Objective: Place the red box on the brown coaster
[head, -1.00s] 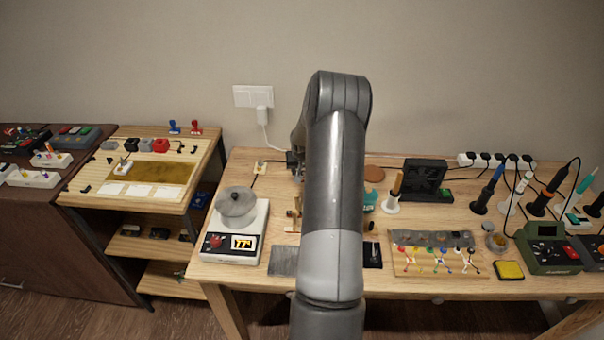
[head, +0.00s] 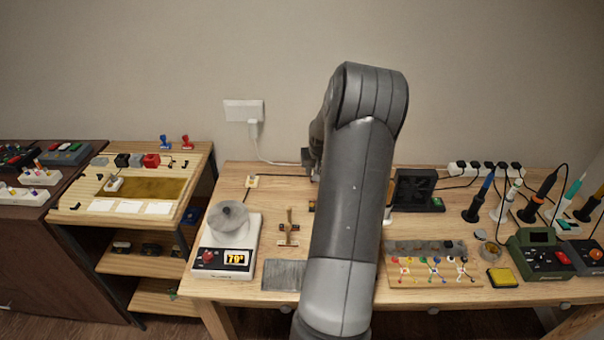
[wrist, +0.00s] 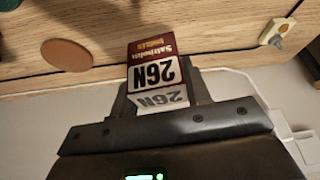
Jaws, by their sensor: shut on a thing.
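In the wrist view the red box (wrist: 151,48), dark red on top with a white lower part and "26N" printed on it, is held between the two fingers of my gripper (wrist: 157,80). The gripper is shut on it. The brown coaster (wrist: 67,55), a flat round disc, lies on the wooden table to the left of the box in that view, apart from it. In the head view my arm hides the coaster and the box.
A scale (head: 228,262) with a round grey piece stands at the table's left. A black fan-like unit (head: 415,188), soldering irons and a power strip (head: 485,168) fill the right side. A wall socket (head: 243,110) is behind. A wooden shelf unit (head: 135,215) stands left.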

